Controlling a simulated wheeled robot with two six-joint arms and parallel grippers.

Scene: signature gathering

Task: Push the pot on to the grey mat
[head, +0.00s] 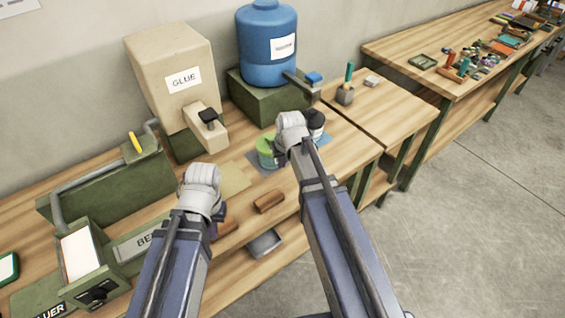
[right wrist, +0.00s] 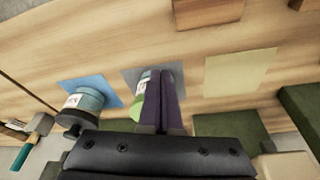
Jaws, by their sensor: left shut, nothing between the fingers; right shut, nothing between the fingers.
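A pot with a green top (head: 265,146) stands on the bench. It also shows in the right wrist view (right wrist: 142,95), where its base overlaps the grey mat (right wrist: 131,74); whether it is wholly on the mat is hidden. My right gripper (right wrist: 166,74) is shut and empty. Its fingers are right beside this pot and cover part of it; contact cannot be told. A second pot with a black lid (head: 315,121) stands on a blue mat (right wrist: 104,86). My left gripper (head: 217,216) is low over the bench near a brown block, its fingers mostly hidden by the wrist.
A brown block (head: 270,201) lies near the bench's front edge. A yellowish mat (head: 234,178) lies left of the green-topped pot. The glue dispenser (head: 180,80) and blue tank (head: 266,55) stand behind. A green-handled brush (head: 349,75) stands in a holder at the right.

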